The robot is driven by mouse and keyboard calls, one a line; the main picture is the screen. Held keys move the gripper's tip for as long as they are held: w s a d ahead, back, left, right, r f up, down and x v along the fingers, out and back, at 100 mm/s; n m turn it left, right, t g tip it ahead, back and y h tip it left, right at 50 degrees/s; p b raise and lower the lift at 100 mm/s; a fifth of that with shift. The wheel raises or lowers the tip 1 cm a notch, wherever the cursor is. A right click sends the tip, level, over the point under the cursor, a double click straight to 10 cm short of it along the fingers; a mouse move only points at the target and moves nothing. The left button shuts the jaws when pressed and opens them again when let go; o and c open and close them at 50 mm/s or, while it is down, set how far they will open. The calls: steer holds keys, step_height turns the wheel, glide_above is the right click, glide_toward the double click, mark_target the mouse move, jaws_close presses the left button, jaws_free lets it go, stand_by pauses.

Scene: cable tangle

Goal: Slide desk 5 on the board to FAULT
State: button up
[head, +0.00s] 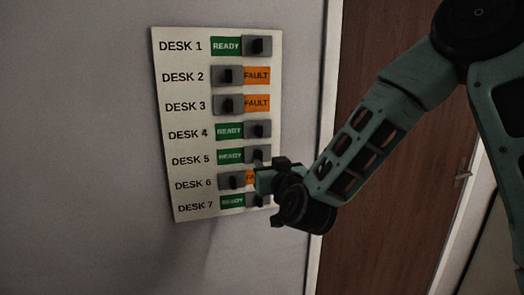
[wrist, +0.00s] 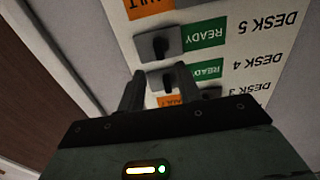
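The white board (head: 165,120) hangs on the wall with rows DESK 1 to DESK 7. The DESK 5 slider (head: 257,155) sits at the right of its slot, with green READY (head: 230,157) showing on its left. In the wrist view the board is upside down, and the DESK 5 slider (wrist: 160,44) is above my fingertips, beside its READY label (wrist: 205,33). My gripper (head: 260,176) is at the board's right side, by rows 5 and 6, partly hiding them. In the wrist view my gripper (wrist: 159,70) is open, fingers apart, with the DESK 4 slider (wrist: 156,80) appearing between them. Contact cannot be told.
DESK 2, 3 and 6 show orange FAULT; DESK 1, 4 and 7 show green READY. The DESK 6 slider (head: 231,181) sits at the left, close to my gripper. A brown door (head: 370,60) and its pale frame (head: 325,110) stand right of the board. The wall left is bare.

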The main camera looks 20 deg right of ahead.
mark_target(260, 155)
steer(key=w+p, duration=0.1)
steer(key=w, duration=0.5)
steer(key=shift+w, duration=0.15)
jaws_close()
steer(key=shift+a, duration=0.15)
